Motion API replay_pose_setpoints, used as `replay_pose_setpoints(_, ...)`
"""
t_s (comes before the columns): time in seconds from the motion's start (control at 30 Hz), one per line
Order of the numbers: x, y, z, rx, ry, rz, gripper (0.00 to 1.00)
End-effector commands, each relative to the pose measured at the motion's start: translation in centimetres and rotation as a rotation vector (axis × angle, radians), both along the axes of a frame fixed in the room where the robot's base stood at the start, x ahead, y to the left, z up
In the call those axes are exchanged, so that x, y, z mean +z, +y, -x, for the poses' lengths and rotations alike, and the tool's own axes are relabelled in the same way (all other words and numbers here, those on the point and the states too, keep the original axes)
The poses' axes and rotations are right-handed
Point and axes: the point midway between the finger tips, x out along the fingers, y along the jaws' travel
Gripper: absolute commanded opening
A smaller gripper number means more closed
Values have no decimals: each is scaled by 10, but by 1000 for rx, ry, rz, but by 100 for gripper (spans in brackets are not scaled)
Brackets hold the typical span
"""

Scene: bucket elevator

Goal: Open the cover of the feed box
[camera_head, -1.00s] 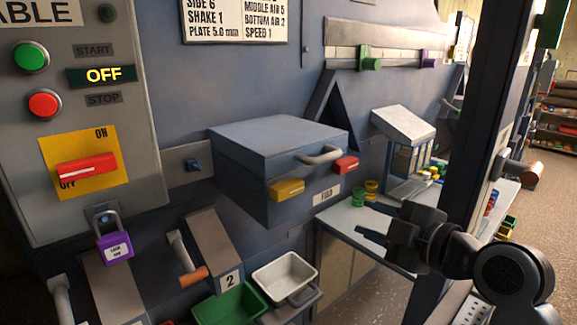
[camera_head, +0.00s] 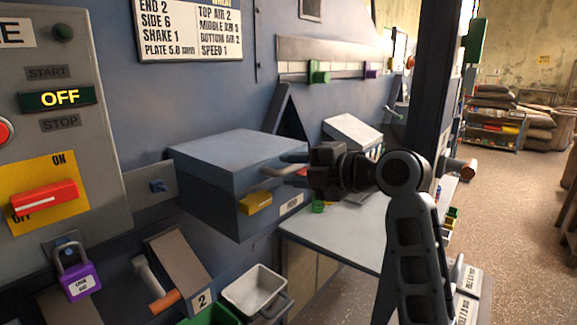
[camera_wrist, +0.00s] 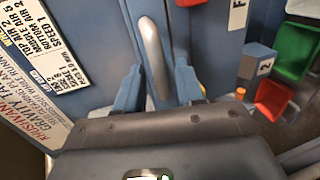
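The feed box (camera_head: 225,205) is a blue-grey box on the machine wall, with its cover (camera_head: 225,152) lying closed on top. A pale bar handle (camera_head: 274,171) is on the cover's front edge. My gripper (camera_head: 292,167) is at the handle from the right, its fingers open. In the wrist view the silver handle (camera_wrist: 153,55) lies between the two blue fingers (camera_wrist: 158,88), with a gap visible at the sides. A yellow latch (camera_head: 256,203) is on the box front. The red latch is mostly hidden behind my gripper in the head view; a bit of red (camera_wrist: 190,2) shows in the wrist view.
A table (camera_head: 345,235) stands below and right of the box, with a pale hopper unit (camera_head: 352,131) behind. A white tray (camera_head: 255,288) and a green tray (camera_head: 212,315) are below. A purple padlock (camera_head: 78,283) hangs at the left panel. A dark post (camera_head: 432,90) stands right.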

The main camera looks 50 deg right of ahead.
Motion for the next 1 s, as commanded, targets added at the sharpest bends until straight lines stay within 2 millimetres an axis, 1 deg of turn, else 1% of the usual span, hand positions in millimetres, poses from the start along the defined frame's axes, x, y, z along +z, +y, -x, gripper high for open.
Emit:
replay_pose_setpoints(0.03, 0, 1, -5, 1, 1, 0, 38)
replay_pose_setpoints(0.17, -3, 1, -13, 0, 1, 0, 38)
replay_pose_setpoints(0.47, -4, 1, -15, -1, 0, 0, 37)
replay_pose_setpoints(0.83, -4, 1, -14, -1, 1, -1, 2)
replay_pose_setpoints(0.87, -4, 1, -14, -1, 1, -1, 0)
replay_pose_setpoints(1.0, -4, 1, -14, -1, 1, -1, 0)
